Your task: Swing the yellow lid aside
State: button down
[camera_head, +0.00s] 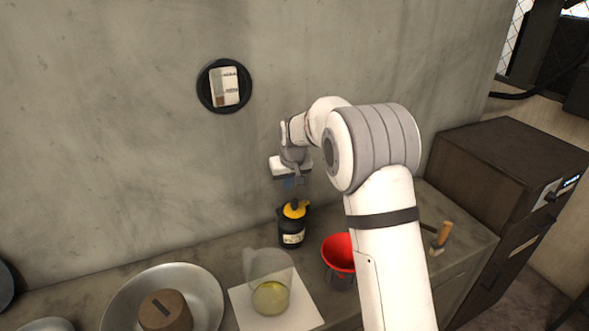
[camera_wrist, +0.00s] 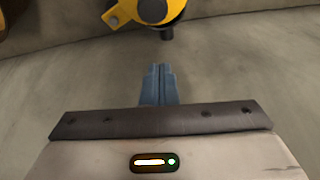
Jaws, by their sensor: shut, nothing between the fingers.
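The yellow lid (camera_head: 295,209) sits on top of a black bottle (camera_head: 291,234) that stands upright on the counter near the wall. In the wrist view the yellow lid (camera_wrist: 124,13) shows at the top edge, partly cut off, with a dark round part on it. My gripper (camera_head: 297,184) is above the bottle, apart from the lid in the head view. In the wrist view my gripper's blue fingers (camera_wrist: 159,70) are together and empty, with the lid beyond their tips.
A clear beaker with yellow liquid (camera_head: 270,299) stands on a white board (camera_head: 309,317). A red funnel (camera_head: 339,252) is right of the bottle. A wooden-handled tool (camera_head: 441,236) lies far right. The wall is close behind.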

aim_at(297, 204)
jog(key=shift+s+d+f+p, duration=0.15)
jog(key=shift+s+d+f, duration=0.05)
jog(key=shift+s, duration=0.35)
jog(key=shift+s+d+f+p, duration=0.15)
jog(key=shift+s+f+p, duration=0.1)
jog(key=shift+s, duration=0.3)
jog(key=shift+s+d+f+p, duration=0.1)
jog(key=shift+s+d+f, duration=0.1)
jog(key=shift+s, duration=0.35)
